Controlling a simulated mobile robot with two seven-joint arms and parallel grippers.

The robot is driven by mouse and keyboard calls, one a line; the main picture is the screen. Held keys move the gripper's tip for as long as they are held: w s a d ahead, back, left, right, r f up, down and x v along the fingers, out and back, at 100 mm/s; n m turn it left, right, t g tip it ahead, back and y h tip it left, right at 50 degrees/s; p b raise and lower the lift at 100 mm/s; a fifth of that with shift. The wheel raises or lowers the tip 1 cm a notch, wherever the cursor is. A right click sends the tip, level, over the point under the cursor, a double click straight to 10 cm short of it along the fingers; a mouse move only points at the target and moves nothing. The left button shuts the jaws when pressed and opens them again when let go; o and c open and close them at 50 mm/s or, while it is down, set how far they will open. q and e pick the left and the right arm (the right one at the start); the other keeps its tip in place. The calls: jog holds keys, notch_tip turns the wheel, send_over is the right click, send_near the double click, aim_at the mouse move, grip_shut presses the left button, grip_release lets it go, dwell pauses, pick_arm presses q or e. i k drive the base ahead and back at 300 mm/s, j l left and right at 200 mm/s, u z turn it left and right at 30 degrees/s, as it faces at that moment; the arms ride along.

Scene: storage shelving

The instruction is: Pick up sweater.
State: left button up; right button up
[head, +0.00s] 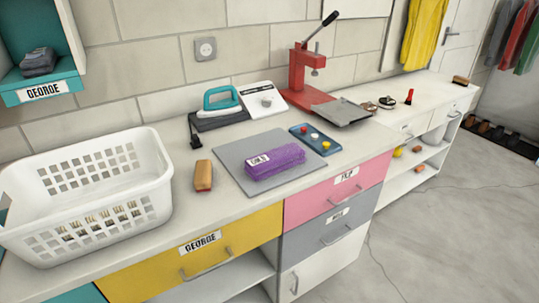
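A purple folded garment (274,163), which looks like the sweater, lies on a grey mat (236,161) on the counter. It has a small white label on its left part; the writing is too small to read surely. A dark grey folded garment (38,62) lies in a teal cubby at the upper left. A yellow garment (422,32) hangs on the wall at the upper right. Neither of my grippers shows in the head view, and nothing touches the purple garment.
A white basket (160,187) stands on the left of the counter. A wooden brush (203,176) lies left of the mat. A teal iron (221,98), a blue tray with coloured knobs (315,139) and a red press (302,75) stand behind. Drawers line the counter's front.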

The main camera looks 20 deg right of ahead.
aim_at(258, 167)
jog(key=l+u, duration=0.4)
jog(key=l, duration=0.3)
jog(key=l+u, duration=0.45)
jog(key=l, duration=0.3)
